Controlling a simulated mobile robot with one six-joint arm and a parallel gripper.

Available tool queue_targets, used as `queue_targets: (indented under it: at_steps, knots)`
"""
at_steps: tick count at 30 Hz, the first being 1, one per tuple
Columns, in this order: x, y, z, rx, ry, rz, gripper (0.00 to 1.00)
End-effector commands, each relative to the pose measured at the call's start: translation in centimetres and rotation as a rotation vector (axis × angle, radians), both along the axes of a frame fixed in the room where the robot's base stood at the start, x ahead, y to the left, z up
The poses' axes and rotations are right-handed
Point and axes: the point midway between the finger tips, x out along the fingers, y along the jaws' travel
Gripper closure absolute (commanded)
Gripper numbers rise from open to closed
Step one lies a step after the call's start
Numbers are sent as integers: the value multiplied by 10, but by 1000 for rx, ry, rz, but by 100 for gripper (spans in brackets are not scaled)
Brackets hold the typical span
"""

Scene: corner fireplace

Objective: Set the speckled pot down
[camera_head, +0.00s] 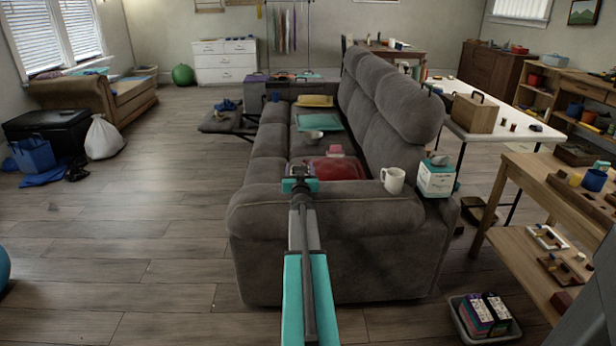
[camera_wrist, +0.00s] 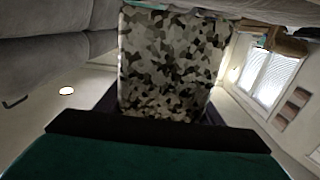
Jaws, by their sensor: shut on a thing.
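The speckled pot (camera_wrist: 172,65), with a camouflage-like pattern of grey, beige and black patches, fills the middle of the wrist view. My gripper (camera_wrist: 163,112) is shut on it, with dark finger parts showing at both sides of its near end. In the head view my gripper (camera_head: 300,184) is at the near end of the grey sofa, over or just beyond its armrest. I cannot make out the pot there; my gripper and arm may hide it. I cannot tell whether the pot touches the seat.
The floor (camera_head: 170,220) left is mostly clear.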

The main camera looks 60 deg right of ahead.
Motion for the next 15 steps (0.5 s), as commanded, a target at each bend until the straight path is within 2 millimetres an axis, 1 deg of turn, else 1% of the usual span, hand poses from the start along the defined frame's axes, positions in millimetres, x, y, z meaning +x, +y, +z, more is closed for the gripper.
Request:
queue_targets:
  at_steps: [9, 15]
  knots:
    - [-12, -21, 0, -1, 0, -2, 71]
    - [-18, -30, -1, -2, 0, 1, 71]
